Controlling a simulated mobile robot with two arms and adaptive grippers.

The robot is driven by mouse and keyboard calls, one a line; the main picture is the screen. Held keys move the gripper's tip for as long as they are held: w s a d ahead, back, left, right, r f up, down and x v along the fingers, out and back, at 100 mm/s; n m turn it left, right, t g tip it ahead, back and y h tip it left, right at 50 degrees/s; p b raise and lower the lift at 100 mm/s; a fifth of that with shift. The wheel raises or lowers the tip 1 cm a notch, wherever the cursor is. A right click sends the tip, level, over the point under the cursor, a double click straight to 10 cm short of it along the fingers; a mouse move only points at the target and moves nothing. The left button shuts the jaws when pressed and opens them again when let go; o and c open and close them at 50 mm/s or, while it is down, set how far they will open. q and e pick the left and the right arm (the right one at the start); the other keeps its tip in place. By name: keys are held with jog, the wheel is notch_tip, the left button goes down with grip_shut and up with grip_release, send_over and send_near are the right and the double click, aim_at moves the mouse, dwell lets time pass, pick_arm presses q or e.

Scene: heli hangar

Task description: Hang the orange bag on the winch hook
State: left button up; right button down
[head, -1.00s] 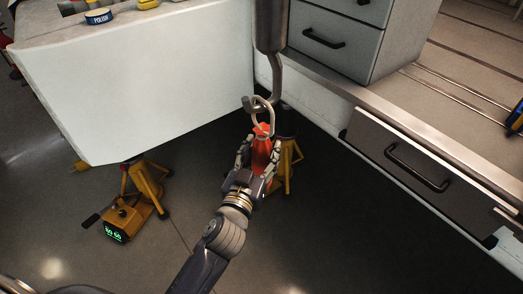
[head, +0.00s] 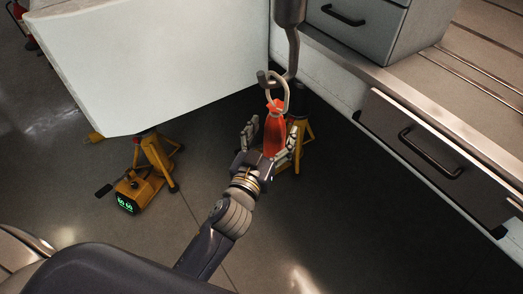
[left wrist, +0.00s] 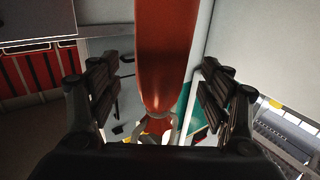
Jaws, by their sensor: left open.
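The orange bag (head: 274,132) is upright, with its pale loop (head: 286,88) at the dark winch hook (head: 262,78). The loop overlaps the hook's curve and looks to be around it, with the bag hanging below. My left gripper (head: 270,140) is open, with one finger on each side of the bag's lower part. In the left wrist view the bag (left wrist: 167,50) stands between the spread fingers (left wrist: 160,88), with gaps on both sides. My right gripper is not in view.
A large white panel (head: 150,70) is at the upper left. A yellow jack stand (head: 152,165) with a green display is below it, and another yellow stand (head: 302,133) is behind the bag. A workbench with drawers (head: 430,155) is on the right. Dark floor is clear at lower right.

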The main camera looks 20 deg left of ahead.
pick_arm(q)
jog(key=s, duration=1)
jog(key=shift+s+a, duration=0.2)
jog(key=shift+a, duration=0.2)
jog(key=s+d+f+m+g, duration=0.1)
jog(key=s+f+g, duration=0.15)
jog(key=f, duration=0.95)
jog(key=s+f+g, duration=0.2)
jog(key=f+g, duration=0.1)
jog(key=f, duration=0.9)
jog(key=s+d+f+m+g, duration=0.1)
jog(key=s+f+g, duration=0.15)
jog(key=f, duration=0.95)
jog(key=s+a+f+g, duration=0.4)
jog(key=s+f, duration=0.5)
jog(key=f, duration=0.4)
jog(key=s+a+f+g, duration=0.2)
jog(key=s+a+f, duration=0.2)
jog(key=s, duration=0.5)
jog(key=s+a+f+g+y, duration=0.1)
jog(key=s+a+f+g, duration=0.2)
jog(key=s+f, duration=0.3)
jog(key=s+a, duration=0.1)
jog(key=s, duration=0.2)
jog(key=shift+p, duration=0.3)
jog(key=shift+f, duration=0.1)
